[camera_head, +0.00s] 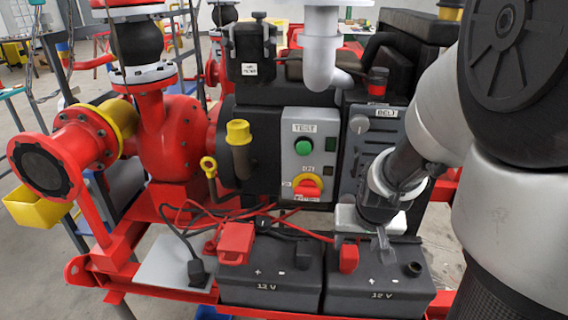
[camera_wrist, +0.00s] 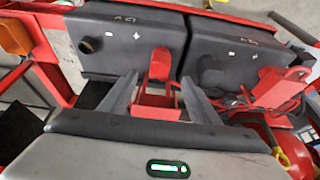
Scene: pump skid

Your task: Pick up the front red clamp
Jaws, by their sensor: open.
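One red clamp (camera_head: 348,257) stands on the left part of the right battery (camera_head: 378,285). In the head view, my gripper's pale body hides part of the area behind the clamp. A second, larger red clamp (camera_head: 236,243) sits on the left battery (camera_head: 270,275). It also shows at the right in the wrist view (camera_wrist: 280,86), outside my fingers.
Red and black cables (camera_head: 190,212) run behind the batteries. A grey plate with a black plug (camera_head: 197,272) lies left of them. The control panel (camera_head: 307,155) with a green button and red switch rises behind. The red skid frame edges the front.

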